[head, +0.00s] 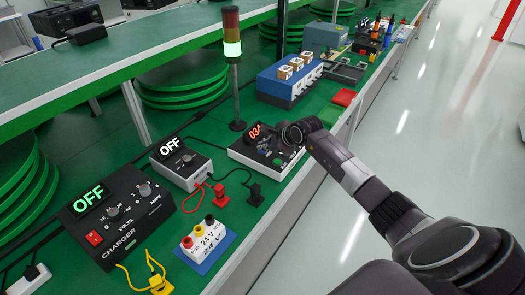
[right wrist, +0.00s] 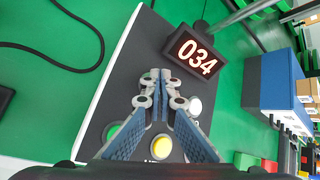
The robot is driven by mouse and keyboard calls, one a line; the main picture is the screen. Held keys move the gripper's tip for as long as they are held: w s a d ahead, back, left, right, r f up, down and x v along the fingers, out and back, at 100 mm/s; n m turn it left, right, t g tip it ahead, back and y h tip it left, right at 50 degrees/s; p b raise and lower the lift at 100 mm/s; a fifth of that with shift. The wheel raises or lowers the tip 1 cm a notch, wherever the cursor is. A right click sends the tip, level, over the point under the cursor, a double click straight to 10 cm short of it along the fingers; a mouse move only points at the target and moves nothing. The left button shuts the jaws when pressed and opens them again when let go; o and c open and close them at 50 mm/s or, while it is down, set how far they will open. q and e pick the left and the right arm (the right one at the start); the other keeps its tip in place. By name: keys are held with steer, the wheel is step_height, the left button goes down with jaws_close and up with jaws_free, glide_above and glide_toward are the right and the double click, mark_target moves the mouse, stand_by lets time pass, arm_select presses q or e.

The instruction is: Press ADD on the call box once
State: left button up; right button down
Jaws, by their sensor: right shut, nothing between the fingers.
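The call box (head: 246,154) is a low white box with a dark sloped top, on the green bench in the head view. Its lit display (right wrist: 194,52) reads 034 in the right wrist view; my arm partly covers it in the head view. A green button (right wrist: 113,132), a yellow button (right wrist: 161,146) and a white button (right wrist: 194,106) show on the panel; their labels are hidden or unreadable. My right gripper (right wrist: 158,76) is shut and empty, fingertips over the panel below the display. I cannot tell whether they touch it. My left gripper is out of view.
A charger (head: 120,218) and a power box (head: 182,165), both showing OFF, stand left of the call box. A 24 V terminal block (head: 205,238) and loose leads lie in front. A signal tower (head: 232,60), lit green, rises behind. A blue-and-white rack (head: 285,82) stands beyond.

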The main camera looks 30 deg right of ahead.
mark_target(263, 152)
stand_by(0.4)
steer(key=shift+r+p, duration=0.45)
steer(key=shift+r, duration=0.25)
steer(key=shift+r+p, duration=1.55)
steer(key=shift+r, duration=0.95)
